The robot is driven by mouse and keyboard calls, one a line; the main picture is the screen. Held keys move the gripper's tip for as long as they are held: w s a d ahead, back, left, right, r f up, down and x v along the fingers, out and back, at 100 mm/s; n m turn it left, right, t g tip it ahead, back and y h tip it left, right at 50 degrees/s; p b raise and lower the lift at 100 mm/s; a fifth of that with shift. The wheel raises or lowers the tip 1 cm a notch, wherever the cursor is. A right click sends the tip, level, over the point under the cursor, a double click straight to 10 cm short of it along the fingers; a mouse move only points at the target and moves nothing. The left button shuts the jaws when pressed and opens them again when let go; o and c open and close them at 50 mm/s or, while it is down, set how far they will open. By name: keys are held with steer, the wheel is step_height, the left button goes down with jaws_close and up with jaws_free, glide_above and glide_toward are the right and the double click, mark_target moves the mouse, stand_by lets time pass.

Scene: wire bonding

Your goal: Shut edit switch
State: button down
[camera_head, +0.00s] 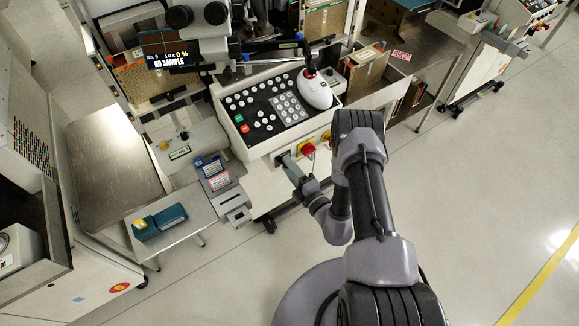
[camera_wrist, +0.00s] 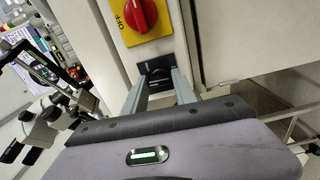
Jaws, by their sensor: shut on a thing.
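A small dark switch plate (camera_wrist: 155,66), which I take to be the edit switch, sits on the pale front of the machine in the wrist view, below a red rotary knob. My gripper (camera_wrist: 161,80) reaches it with both fingers and is shut on the small switch part there. The fingertips hide most of that part, so its position cannot be told. In the head view my gripper (camera_head: 284,159) is at the machine's front, just left of the red knob, and the switch is hidden behind it.
The red knob (camera_wrist: 140,14) on its yellow plate marked OFF is close above my fingers. It also shows in the head view (camera_head: 308,149). A button panel (camera_head: 265,108) with a white joystick (camera_head: 317,90) lies above. A small side table (camera_head: 175,240) stands at left. The floor at right is clear.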

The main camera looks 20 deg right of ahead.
steer(key=shift+n, duration=0.4)
steer(key=c, duration=1)
jaws_free()
steer(key=shift+w, duration=0.1)
